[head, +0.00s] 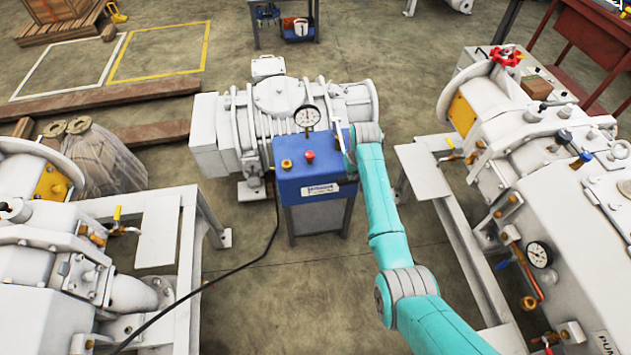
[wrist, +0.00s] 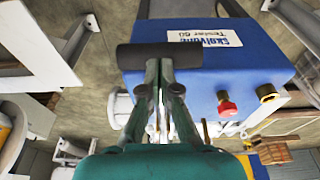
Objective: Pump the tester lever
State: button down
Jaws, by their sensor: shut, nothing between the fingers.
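The blue tester box (head: 315,184) stands on a grey stand, with a dial gauge (head: 307,116) on top. It also fills the upper part of the wrist view (wrist: 200,70), upside down, with its label showing. The tester lever's black crossbar handle (wrist: 135,57) lies across the wrist view in front of the box. My gripper (wrist: 159,70) is shut and empty, its fingertips right at the handle's middle. I cannot tell whether they touch it. In the head view, my arm reaches to the box's right side and hides most of the gripper and handle.
A red knob (head: 309,156) and a brass knob (head: 286,164) sit on the box top. White pumps stand behind, left (head: 40,270) and right (head: 585,240). A black cable (head: 235,270) runs along the floor. Open floor lies in front of the stand.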

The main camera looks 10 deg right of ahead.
notch_tip(320, 180, up, 12)
dwell(1.1)
dwell(0.7)
jog(key=shift+f, duration=6.2)
jog(key=shift+r, duration=0.1)
notch_tip(320, 180, up, 12)
